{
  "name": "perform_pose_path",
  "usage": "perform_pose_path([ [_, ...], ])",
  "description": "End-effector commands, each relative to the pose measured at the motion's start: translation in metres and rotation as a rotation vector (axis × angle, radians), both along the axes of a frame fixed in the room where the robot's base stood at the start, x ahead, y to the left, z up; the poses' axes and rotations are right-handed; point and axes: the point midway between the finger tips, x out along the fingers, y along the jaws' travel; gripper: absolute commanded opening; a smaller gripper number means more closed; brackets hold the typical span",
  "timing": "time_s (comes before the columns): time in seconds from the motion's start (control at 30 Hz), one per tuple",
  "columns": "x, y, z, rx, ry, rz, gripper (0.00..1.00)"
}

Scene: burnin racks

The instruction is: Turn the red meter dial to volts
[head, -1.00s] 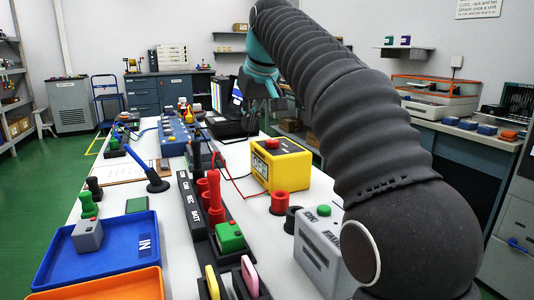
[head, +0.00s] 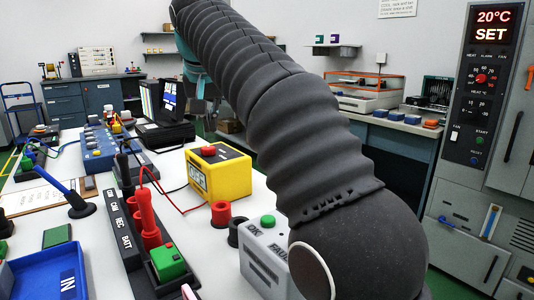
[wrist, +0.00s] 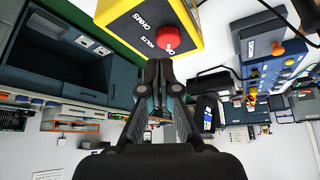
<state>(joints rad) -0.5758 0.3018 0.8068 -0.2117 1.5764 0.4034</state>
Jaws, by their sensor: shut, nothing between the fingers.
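The yellow meter (head: 232,178) stands on the white table, with a red dial (head: 208,151) on its dark top. The wrist view shows the meter (wrist: 120,10) upside down at the top, with its red dial (wrist: 168,38) and the words OHMS and VOLTS on its black face. A partly covered third word lies at the dial. Which word the dial points to is not clear. My gripper (wrist: 160,64) is shut and empty, its fingertips just below the dial in the wrist picture. I cannot tell if they touch it. In the head view my gripper (head: 200,105) is behind the meter.
A blue box (head: 100,150) and laptop (head: 160,115) stand farther back.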

Motion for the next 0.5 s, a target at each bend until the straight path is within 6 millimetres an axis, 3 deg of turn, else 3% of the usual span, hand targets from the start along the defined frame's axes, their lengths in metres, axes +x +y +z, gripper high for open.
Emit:
perform_pose_path([
  [0.2, 0.0, -0.001, -0.028, 0.0, 0.0, -0.001, 0.0],
  [0.5, 0.0, -0.001, -0.053, 0.0, 0.0, 0.0, 0.0],
])
